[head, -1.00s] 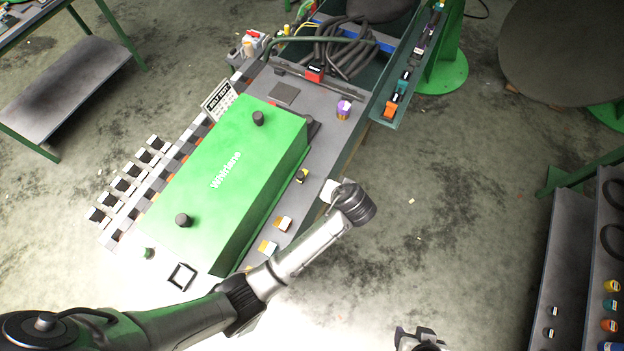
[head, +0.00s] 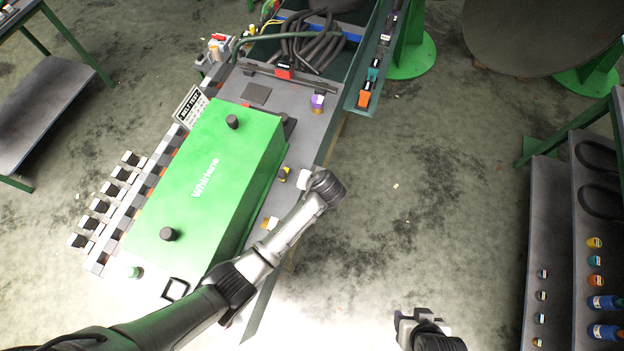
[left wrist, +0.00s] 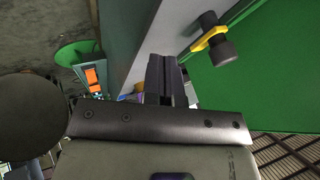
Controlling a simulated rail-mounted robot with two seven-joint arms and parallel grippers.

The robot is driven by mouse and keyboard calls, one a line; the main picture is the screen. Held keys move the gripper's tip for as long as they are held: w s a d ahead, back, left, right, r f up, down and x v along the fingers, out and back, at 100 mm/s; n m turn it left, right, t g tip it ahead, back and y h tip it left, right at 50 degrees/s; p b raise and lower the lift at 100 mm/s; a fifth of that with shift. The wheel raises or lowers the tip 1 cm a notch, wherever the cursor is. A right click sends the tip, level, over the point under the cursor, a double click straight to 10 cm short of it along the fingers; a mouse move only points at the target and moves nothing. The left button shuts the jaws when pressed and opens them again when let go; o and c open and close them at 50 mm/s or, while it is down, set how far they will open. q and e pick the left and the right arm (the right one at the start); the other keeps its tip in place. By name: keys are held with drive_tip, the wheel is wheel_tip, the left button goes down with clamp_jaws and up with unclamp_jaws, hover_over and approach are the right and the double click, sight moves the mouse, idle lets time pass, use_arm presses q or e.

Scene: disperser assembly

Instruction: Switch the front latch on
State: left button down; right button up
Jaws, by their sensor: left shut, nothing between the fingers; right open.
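A latch with a yellow base and a dark round knob (left wrist: 215,40) shows beside the green cover in the left wrist view. A small yellow and black latch (head: 283,174) also shows at the cover's right side in the head view. My left gripper (left wrist: 167,78) is shut and empty, to the left of the latch and apart from it. My right gripper (head: 418,318) is open and empty over the floor at the bottom. Whether the latch is on or off I cannot tell.
The green Whirlene cover (head: 205,185) fills much of the bench. An orange and white part (head: 270,223) lies close to my left forearm. A purple and white part (head: 317,102) stands farther back.

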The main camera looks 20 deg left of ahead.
sight(284, 172)
use_arm(q)
drive_tip(key=a, duration=0.1)
drive_tip(key=w+a+f+p, duration=0.1)
drive_tip(key=a, duration=0.1)
drive_tip(key=shift+f, duration=0.1)
drive_tip(key=shift+a+f, duration=0.1)
drive_tip(key=shift+a, duration=0.8)
drive_tip(key=shift+a, duration=0.1)
